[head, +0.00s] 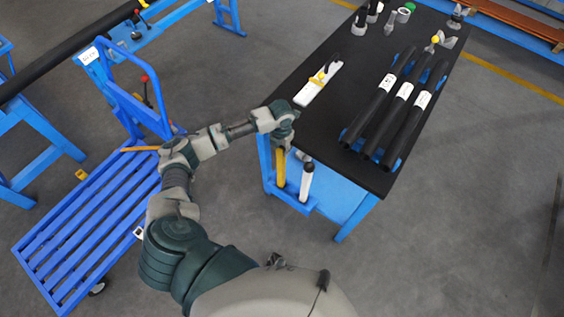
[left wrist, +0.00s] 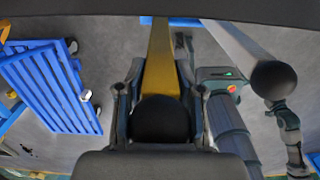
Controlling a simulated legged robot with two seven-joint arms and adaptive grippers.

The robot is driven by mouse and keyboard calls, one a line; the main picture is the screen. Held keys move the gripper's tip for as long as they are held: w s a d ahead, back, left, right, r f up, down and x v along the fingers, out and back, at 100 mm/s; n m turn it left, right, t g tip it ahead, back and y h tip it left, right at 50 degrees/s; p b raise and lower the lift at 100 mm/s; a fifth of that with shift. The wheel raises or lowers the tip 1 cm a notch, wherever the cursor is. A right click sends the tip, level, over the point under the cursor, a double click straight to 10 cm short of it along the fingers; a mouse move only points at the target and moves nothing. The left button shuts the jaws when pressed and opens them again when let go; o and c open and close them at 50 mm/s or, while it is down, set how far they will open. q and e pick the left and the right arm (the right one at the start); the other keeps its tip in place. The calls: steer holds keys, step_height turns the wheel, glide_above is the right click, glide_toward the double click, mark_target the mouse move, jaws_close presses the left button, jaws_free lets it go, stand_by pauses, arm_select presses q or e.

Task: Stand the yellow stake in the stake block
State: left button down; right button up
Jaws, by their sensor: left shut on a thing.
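My left gripper (head: 281,142) is shut on the yellow stake (head: 280,169) at the near left corner of the black-topped table. The stake hangs about upright below the fingers. In the left wrist view the yellow stake (left wrist: 160,62) runs away from between the fingers (left wrist: 160,112), with its black round end close to the camera. The blue stake block (head: 296,204) is low at the table's end. A white stake (head: 307,181) with a dark top stands in it, just right of the yellow one. I cannot tell whether the yellow stake's lower end is inside the block. My right gripper is out of view.
The black tabletop (head: 315,130) carries several black tubes (head: 395,105) with white labels and a white tray (head: 318,84) with a yellow-marked tool. A blue slatted trolley (head: 90,225) stands at the left. The floor right of the table is clear.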

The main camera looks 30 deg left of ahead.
arm_select(q)
steer(key=shift+f, duration=0.5)
step_height(320, 180, down, 4)
steer(key=shift+f, duration=0.25)
steer(key=c, duration=0.7)
jaws_free()
steer(key=shift+f, duration=0.1)
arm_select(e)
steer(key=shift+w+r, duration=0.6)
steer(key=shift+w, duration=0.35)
arm_select(q)
steer(key=shift+r, duration=0.2)
step_height(320, 180, up, 12)
steer(key=shift+s+f+p, duration=0.1)
steer(key=shift+f+p, duration=0.05)
steer(key=shift+p, duration=0.25)
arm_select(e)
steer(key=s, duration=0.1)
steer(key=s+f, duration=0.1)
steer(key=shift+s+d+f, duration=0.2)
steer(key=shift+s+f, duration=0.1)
